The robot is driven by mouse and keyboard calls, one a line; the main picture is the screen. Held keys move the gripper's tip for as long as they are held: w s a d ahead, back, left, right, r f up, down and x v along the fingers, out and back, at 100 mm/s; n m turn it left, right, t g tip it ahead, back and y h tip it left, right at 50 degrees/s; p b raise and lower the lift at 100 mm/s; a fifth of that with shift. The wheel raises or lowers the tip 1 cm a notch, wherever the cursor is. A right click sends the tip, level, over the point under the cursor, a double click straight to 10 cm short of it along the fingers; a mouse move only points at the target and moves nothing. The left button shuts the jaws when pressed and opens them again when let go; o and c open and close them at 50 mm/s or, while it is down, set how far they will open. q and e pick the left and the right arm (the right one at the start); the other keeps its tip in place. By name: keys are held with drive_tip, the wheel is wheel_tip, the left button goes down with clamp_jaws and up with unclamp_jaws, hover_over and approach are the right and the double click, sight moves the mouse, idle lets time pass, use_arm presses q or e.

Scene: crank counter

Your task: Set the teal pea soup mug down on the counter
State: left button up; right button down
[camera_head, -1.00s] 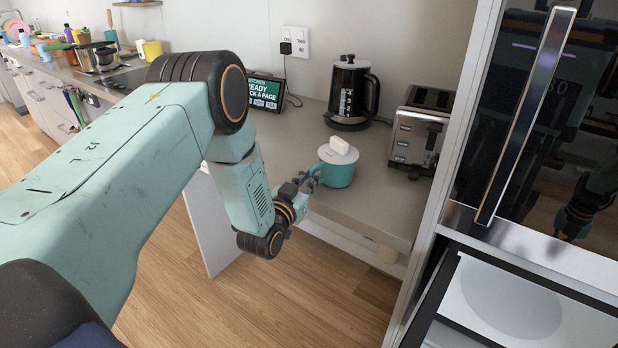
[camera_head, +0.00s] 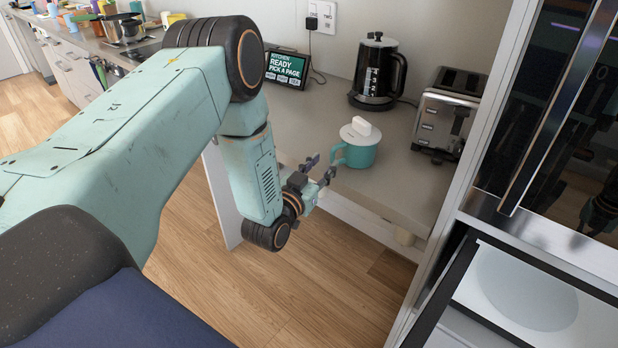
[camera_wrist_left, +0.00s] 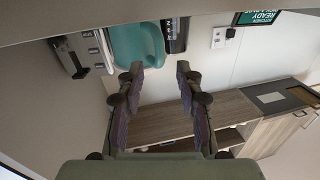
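The teal mug (camera_head: 357,153) stands upright on the grey counter (camera_head: 300,132), with a pale lid and a white block-shaped knob on top. Its handle points left toward my left gripper. My left gripper (camera_head: 323,170) is open and empty, just left of the mug and apart from it. In the left wrist view the fingers of the left gripper (camera_wrist_left: 158,80) are spread with nothing between them, and the mug (camera_wrist_left: 138,46) shows beyond the fingertips. My right gripper is not in view.
A black kettle (camera_head: 376,72) and a silver toaster (camera_head: 447,115) stand behind and right of the mug. A small display (camera_head: 287,67) is at the back wall. A tall glass-fronted cabinet (camera_head: 560,110) bounds the right. Counter left of the mug is clear.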

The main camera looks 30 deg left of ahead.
use_arm(q)
drive_tip(key=s+d+f+g+h, duration=0.1)
drive_tip(key=s+d+f+g, duration=0.35)
drive_tip(key=s+f, duration=0.4)
drive_tip(key=s+d+f+g+h, duration=0.1)
drive_tip(key=s+d+f+g, duration=0.35)
drive_tip(key=s, duration=0.65)
drive_tip(key=s+f+g, duration=0.2)
drive_tip(key=s+g, duration=0.2)
drive_tip(key=s, duration=0.6)
drive_tip(key=s+f+g+y, duration=0.1)
drive_tip(key=s+g, duration=0.4)
drive_tip(key=s, duration=0.6)
drive_tip(key=shift+f+n+p, duration=0.3)
drive_tip(key=shift+f, duration=0.6)
drive_tip(key=shift+s, duration=0.1)
